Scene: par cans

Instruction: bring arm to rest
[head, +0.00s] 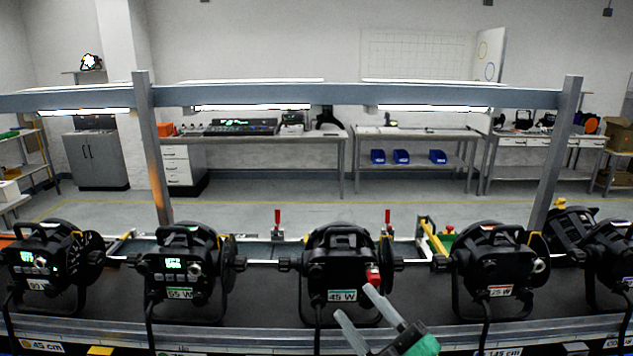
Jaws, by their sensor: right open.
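My right gripper (358,313) is at the bottom centre of the head view, with its two grey fingers spread apart and nothing between them. It is in front of the middle black par can (333,262), labelled 45 W. One fingertip overlaps the lower right of that can in the picture, close to a small red part (374,276); I cannot tell whether they touch. My left gripper is not in view.
More black par cans stand in a row on the dark bench: a 55 W can (178,265) to the left, another (45,258) far left, and a can (497,262) to the right. A grey post-and-beam frame (350,95) spans above. Workbenches stand behind.

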